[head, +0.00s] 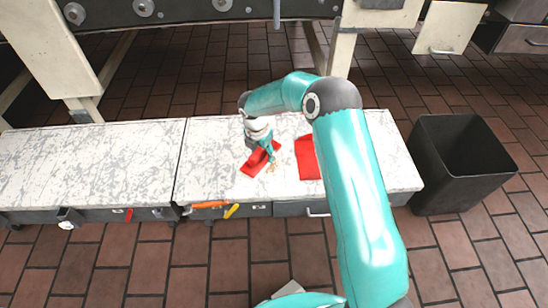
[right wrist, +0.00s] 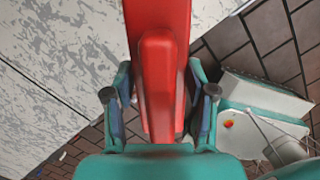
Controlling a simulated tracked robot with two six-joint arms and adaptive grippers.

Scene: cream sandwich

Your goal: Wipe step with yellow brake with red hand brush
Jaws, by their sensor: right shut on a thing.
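The step with the yellow brake (head: 215,140) is the right one of two white, scuffed steps in the head view. Its yellow brake (head: 232,211) sticks out at the front edge. My right gripper (head: 262,147) is over this step, shut on the red hand brush (head: 255,163). In the right wrist view, the brush (right wrist: 158,80) runs between the two fingers (right wrist: 160,105). I cannot tell whether the brush touches the top. Small orange-brown crumbs (head: 271,169) lie just right of the brush. My left gripper is not in view.
A red flat object (head: 306,158) lies on the same step, partly behind my right arm. The left step (head: 90,160) with a red brake (head: 129,214) adjoins. A black bin (head: 460,165) stands at the right. A conveyor-like structure (head: 180,12) runs behind.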

